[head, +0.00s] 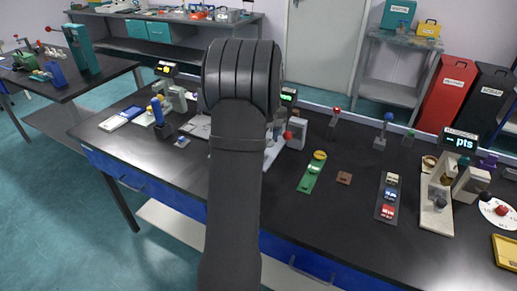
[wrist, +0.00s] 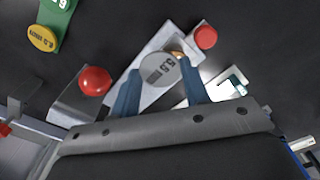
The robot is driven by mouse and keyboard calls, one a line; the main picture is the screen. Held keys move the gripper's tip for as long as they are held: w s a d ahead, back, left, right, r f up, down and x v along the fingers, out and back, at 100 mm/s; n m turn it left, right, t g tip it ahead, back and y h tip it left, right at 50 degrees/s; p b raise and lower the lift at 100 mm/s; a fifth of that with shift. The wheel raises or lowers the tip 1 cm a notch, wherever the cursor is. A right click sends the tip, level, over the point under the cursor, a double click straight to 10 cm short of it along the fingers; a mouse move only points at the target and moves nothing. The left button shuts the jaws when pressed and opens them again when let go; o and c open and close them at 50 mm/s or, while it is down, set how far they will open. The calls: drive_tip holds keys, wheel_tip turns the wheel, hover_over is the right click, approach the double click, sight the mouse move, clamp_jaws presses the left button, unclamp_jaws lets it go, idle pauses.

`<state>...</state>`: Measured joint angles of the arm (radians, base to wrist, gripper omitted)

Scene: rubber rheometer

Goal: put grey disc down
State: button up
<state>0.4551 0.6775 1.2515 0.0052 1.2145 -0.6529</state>
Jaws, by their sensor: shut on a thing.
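In the wrist view, my gripper (wrist: 159,76) has its two blue fingers closed on the sides of a grey disc (wrist: 160,68) marked 5.5 mm. The disc's face is toward the camera. Below it is a light grey metal base plate (wrist: 128,104); I cannot tell whether the disc touches it. In the head view, my arm hides the gripper and the disc. Part of the grey device with the plate shows just right of my arm, with a red ball knob (head: 288,135).
A red ball knob (wrist: 95,80) and a red button (wrist: 204,37) flank the plate. A green strip (head: 311,174) carries a yellow disc (head: 320,155).

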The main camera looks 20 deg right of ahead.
drive_tip(key=w+a+f, duration=0.2)
drive_tip(key=w, duration=0.1)
drive_tip(key=shift+w+a+f, duration=0.1)
drive_tip(key=shift+a+f, duration=0.1)
drive_tip(key=shift+f, duration=2)
drive_tip(key=shift+f, duration=0.15)
drive_tip(key=o, duration=0.9)
drive_tip(key=shift+o, duration=0.2)
wheel_tip(320, 180, up, 12)
drive_tip(key=shift+r, duration=0.2)
